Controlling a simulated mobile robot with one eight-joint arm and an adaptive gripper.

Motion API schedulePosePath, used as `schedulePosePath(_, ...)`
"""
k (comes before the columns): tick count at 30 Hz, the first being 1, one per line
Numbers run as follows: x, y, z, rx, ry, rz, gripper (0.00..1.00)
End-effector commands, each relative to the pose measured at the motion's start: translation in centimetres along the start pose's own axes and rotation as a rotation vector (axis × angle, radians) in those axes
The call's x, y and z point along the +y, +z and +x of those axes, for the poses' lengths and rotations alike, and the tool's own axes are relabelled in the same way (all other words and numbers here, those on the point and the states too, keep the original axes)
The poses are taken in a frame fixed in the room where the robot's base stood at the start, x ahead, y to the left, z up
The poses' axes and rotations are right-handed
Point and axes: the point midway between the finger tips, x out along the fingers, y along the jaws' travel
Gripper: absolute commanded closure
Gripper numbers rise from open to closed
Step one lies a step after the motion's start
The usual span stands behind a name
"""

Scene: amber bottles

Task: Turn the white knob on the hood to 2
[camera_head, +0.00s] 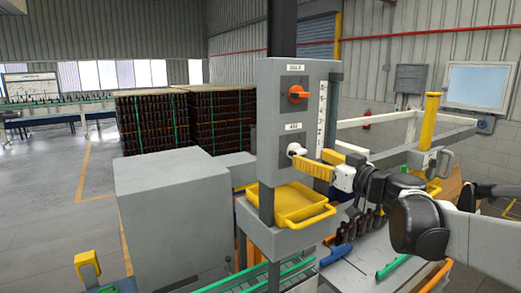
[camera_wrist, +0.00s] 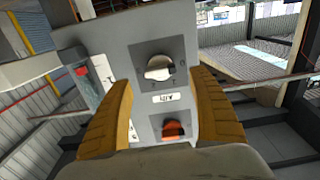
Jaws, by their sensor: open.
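The white knob (camera_head: 295,149) is on the front of the grey hood panel (camera_head: 268,100), below an orange knob (camera_head: 298,93). In the wrist view my gripper (camera_wrist: 163,80) is open, one finger on each side of the knob, with gaps between. Whether the fingertips touch the panel cannot be told.
A yellow tray (camera_head: 298,203) is below the knobs. A grey box-shaped cabinet (camera_head: 170,215) stands left of the hood. Stacked crates of dark bottles (camera_head: 152,122) are behind. A yellow post (camera_head: 430,120) and white rails stand to the right. The floor at far left is clear.

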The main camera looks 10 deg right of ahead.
Motion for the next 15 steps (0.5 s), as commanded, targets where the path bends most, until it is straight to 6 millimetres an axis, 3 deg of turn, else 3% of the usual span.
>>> schedulePosePath(6,-0.1,-0.1,4.0,-0.001,-0.002,0.001,0.3)
schedulePosePath(15,-0.1,0.0,5.8,-0.001,0.0,0.001,0.3)
